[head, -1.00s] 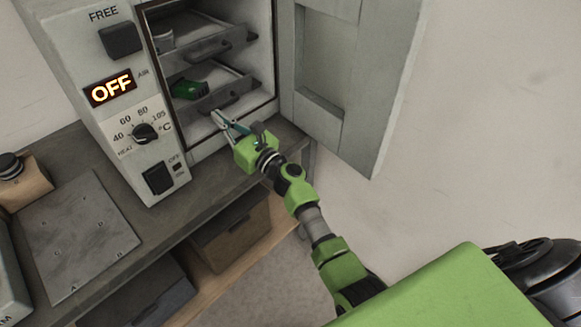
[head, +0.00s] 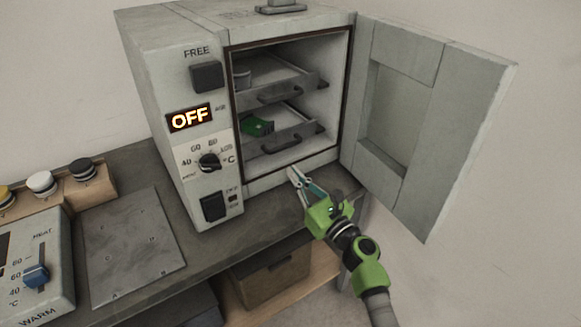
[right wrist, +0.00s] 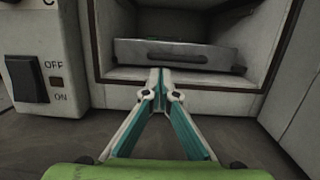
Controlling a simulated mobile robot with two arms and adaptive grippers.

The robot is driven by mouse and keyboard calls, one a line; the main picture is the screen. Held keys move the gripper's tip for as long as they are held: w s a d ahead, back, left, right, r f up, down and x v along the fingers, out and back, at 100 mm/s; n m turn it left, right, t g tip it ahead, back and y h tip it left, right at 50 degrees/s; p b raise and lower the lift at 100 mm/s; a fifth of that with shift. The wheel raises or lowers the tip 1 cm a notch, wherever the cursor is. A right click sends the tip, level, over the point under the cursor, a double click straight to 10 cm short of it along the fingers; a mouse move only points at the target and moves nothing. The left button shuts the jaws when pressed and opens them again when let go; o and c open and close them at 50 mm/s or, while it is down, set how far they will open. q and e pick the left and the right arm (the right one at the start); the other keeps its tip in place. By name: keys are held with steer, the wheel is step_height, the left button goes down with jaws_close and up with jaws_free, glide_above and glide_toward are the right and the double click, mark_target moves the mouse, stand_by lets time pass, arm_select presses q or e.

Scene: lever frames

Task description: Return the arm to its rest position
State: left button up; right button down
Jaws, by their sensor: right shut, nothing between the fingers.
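My right gripper (head: 297,176) is in front of the open oven (head: 160,60), just below its lower front edge and above the bench. Its fingers are together and hold nothing; in the right wrist view the closed fingertips (right wrist: 159,74) point at the oven's opening. The arm behind it runs down to the lower right. In the oven, a lower drawer tray (head: 290,137) holds a green object (head: 257,126), and an upper tray (head: 300,86) holds a grey cup-like thing (head: 243,78). The left gripper does not show.
The oven door (head: 440,120) stands wide open on the right. The oven display (head: 190,118) reads OFF. A flat grey plate (head: 130,250), a device with a blue knob (head: 36,276) and several capped jars (head: 82,169) are on the bench (head: 185,240) at the left. A brown box (head: 275,275) sits below.

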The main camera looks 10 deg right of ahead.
steer(key=v, duration=0.5)
steer(key=shift+s+f, duration=0.1)
steer(key=shift+s, duration=0.05)
steer(key=s+a+f+n+g+y, duration=0.1)
steer(key=s+a+f+n+g, duration=0.45)
steer(key=s+n, duration=0.45)
steer(key=s+a+f+n+g+y, duration=0.1)
steer(key=s+a+f+n+g, duration=0.6)
steer(key=n, duration=0.6)
steer(key=s+d+f+n+g+h, duration=0.35)
steer(key=s+d+n+h, duration=0.65)
steer(key=s+d, duration=0.65)
step_height(320, 180, down, 25)
steer(key=s+a+n+y, duration=0.1)
steer(key=s+d+f+g+p, duration=0.1)
steer(key=s+d+f, duration=0.1)
steer(key=s+f, duration=1.5)
steer(key=shift+s+d+f+g, duration=0.25)
steer(key=shift+s+d+g, duration=0.15)
steer(key=shift+s, duration=0.1)
